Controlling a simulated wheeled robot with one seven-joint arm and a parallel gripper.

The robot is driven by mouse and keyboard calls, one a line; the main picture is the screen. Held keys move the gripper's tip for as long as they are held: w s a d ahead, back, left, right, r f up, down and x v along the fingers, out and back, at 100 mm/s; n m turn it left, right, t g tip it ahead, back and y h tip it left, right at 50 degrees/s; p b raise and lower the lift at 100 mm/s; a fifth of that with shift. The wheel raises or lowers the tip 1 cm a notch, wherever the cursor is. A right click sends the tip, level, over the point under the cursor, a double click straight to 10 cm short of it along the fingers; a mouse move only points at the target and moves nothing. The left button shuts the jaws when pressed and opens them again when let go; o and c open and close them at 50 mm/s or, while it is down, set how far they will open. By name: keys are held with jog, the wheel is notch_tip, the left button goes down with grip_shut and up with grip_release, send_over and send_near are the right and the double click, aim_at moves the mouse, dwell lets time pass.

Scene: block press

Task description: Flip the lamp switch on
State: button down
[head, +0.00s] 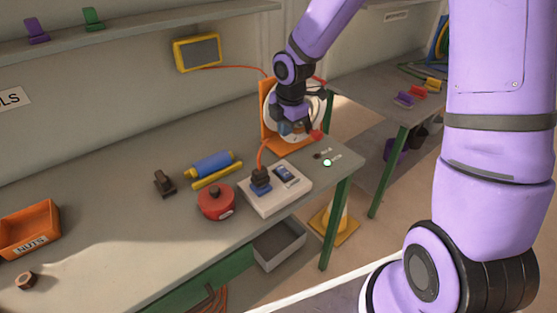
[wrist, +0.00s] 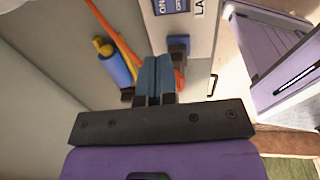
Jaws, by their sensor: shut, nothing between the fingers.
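The white switch box (head: 290,200) lies near the table's front right corner. It has a dark blue panel (head: 285,174) and a dark plug-like block (head: 261,182) with an orange cable. In the wrist view the white box (wrist: 203,40) is at the top, with a blue "ON" label (wrist: 165,6) and a partly cut "LA" label; a dark blue block (wrist: 178,43) shows beyond the fingers. My gripper (head: 287,130) is beyond the box in the head view, apart from it. Its blue fingers (wrist: 153,68) are shut and empty. I cannot tell the switch's position.
A red round pot (head: 216,203) stands left of the box; a blue roller with yellow ends (head: 211,164) lies behind it. An orange stand (head: 268,124) is behind my gripper. An orange NUTS tray (head: 30,229) is far left.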

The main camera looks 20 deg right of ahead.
aim_at(282, 170)
jog(key=f, duration=0.4)
jog(key=w+f, duration=0.1)
jog(key=f, duration=0.9)
jog(key=shift+w+a, duration=0.35)
jog(key=shift+w, duration=0.05)
jog(key=shift+r, duration=0.1)
jog(key=shift+w+f+g, duration=0.1)
jog(key=shift+f+g, duration=0.15)
jog(key=shift+g, duration=0.05)
jog(key=shift+s+d+r, duration=0.15)
jog(key=shift+s, duration=0.25)
jog(key=shift+s+d+r, duration=0.1)
jog(key=shift+s+r, duration=0.05)
jog(key=shift+s, duration=0.2)
jog(key=shift+a+r, duration=0.1)
